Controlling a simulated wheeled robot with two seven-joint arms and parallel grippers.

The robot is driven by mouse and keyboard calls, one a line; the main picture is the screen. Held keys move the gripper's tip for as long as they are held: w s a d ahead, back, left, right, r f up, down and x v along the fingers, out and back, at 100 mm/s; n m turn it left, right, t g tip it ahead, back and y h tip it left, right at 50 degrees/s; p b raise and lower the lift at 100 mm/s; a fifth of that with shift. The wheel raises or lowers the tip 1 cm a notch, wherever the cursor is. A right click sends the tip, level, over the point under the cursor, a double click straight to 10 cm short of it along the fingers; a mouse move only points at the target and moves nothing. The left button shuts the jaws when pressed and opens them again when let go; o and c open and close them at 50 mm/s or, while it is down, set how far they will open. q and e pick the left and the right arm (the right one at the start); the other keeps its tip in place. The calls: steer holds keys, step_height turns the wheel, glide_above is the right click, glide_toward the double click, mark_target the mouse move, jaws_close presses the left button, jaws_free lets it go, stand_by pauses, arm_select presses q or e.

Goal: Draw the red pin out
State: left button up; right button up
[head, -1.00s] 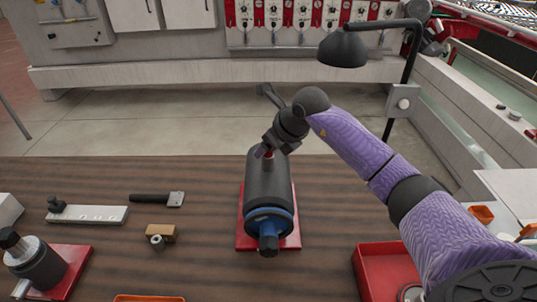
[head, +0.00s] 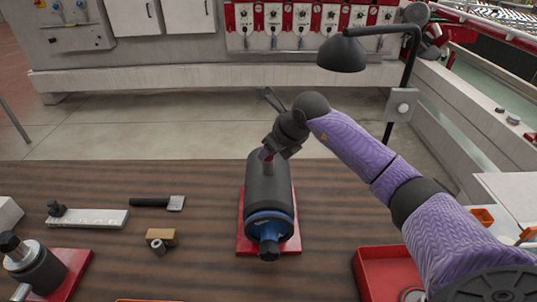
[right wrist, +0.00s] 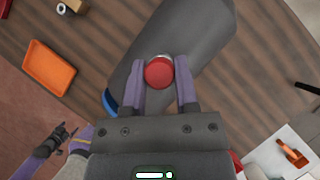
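The dark grey cylinder (head: 268,187) with a blue ring and dark end knob lies on a red base (head: 247,240) on the table. The red pin (right wrist: 159,72) shows in the right wrist view as a round red head with a bit of silvery shaft behind it. My right gripper (head: 267,156) is above the top of the cylinder, with its purple fingers on both sides of the pin head, apparently closed on it. A short grey shaft shows between the fingers and the cylinder. My left gripper (right wrist: 62,135) shows small at the lower left of the right wrist view; its opening is unclear.
A second, smaller cylinder unit (head: 38,270) on a red base stands at the left. A red tray (head: 372,262) is at the right. A brush-like tool (head: 157,202), a marked bar (head: 88,218) and a wooden block (head: 162,235) lie left of the cylinder. A black lamp (head: 341,54) stands behind.

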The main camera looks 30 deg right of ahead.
jaws_close()
steer(key=shift+r, duration=0.1)
steer(key=shift+r+p, duration=0.5)
steer(key=shift+r+p, duration=2.1)
steer(key=shift+r, duration=0.6)
step_height(320, 180, up, 4)
steer(key=p, duration=0.3)
